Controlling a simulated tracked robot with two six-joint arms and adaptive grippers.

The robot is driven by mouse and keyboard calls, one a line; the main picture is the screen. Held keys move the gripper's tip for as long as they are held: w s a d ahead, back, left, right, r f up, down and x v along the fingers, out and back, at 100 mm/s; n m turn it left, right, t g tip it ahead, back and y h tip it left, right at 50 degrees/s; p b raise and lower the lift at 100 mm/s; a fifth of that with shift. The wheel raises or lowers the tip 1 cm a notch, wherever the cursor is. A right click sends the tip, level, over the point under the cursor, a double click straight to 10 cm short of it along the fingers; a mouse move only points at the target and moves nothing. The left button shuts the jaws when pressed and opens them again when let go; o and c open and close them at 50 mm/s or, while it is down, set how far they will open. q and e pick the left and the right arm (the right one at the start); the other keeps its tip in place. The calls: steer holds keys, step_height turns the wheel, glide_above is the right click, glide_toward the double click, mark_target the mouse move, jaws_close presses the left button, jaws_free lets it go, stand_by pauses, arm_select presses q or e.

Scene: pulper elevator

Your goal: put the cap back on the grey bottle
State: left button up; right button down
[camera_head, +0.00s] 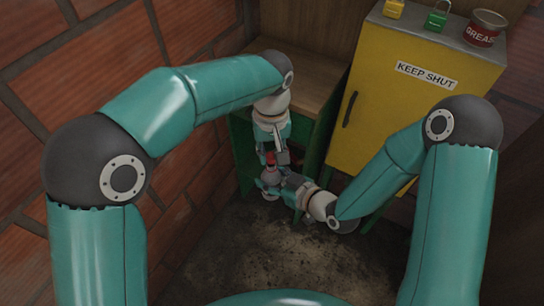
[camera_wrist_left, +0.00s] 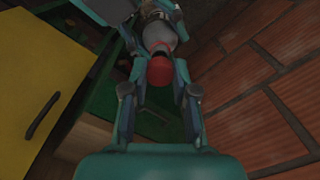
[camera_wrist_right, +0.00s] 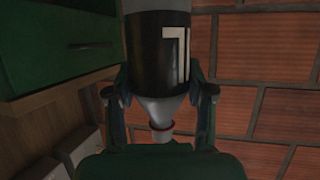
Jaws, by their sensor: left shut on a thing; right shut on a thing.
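The red cap (camera_head: 271,158) is between the fingers of my left gripper (camera_head: 273,148), which is shut on it. The cap shows clearly in the left wrist view (camera_wrist_left: 160,71), against the narrow end of the grey bottle (camera_wrist_left: 158,36). My right gripper (camera_head: 273,181) is shut on the grey bottle (camera_head: 269,174), just below the left one. In the right wrist view the bottle has a black label with a white mark (camera_wrist_right: 158,50), and a pale cone tapers to a red edge. I cannot tell whether the cap is seated or only touching.
A yellow cabinet (camera_head: 385,105) marked KEEP SHUT stands at the right, with a yellow padlock (camera_head: 394,9), a green padlock (camera_head: 437,18) and a grease tin (camera_head: 484,28) on top. A wooden-topped green bench (camera_head: 307,77) is behind my grippers. A brick wall (camera_head: 60,80) closes the left.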

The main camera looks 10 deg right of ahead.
mark_target(271, 176)
arm_select(q)
steer(key=shift+f, duration=0.9)
steer(key=shift+f, duration=0.6)
stand_by(0.3)
